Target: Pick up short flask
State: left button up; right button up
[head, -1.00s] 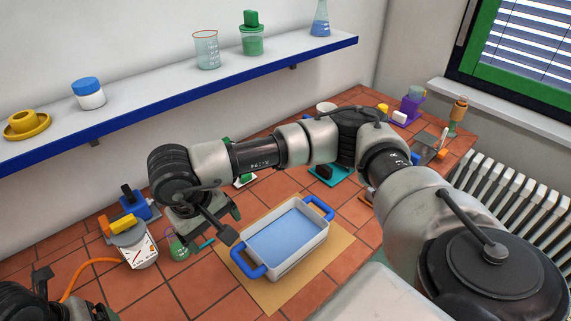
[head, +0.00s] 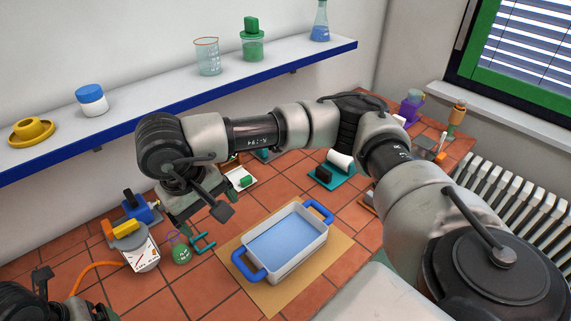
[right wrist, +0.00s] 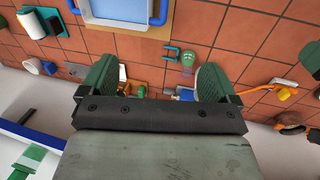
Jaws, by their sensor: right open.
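A small conical flask with green contents (head: 180,250) stands upright on the tiled bench, left of the blue-handled tray. In the right wrist view the flask (right wrist: 187,62) shows beyond the fingers, nearer the right one. My right gripper (head: 196,210) is open and empty, above and behind the flask in the head view, apart from it. Its two green-padded fingers (right wrist: 155,80) are spread wide in the right wrist view. Part of my left arm shows at the lower left corner of the head view; its jaws cannot be made out.
A white tray with blue handles (head: 270,268) stands on a tan mat (head: 230,255). A teal bracket (head: 203,243) lies right beside the flask. A dial device (head: 138,248) with an orange cable stands left. A shelf (head: 150,105) with glassware runs along the wall.

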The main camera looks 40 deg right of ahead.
aim_at(181, 255)
jog(key=k, duration=1.5)
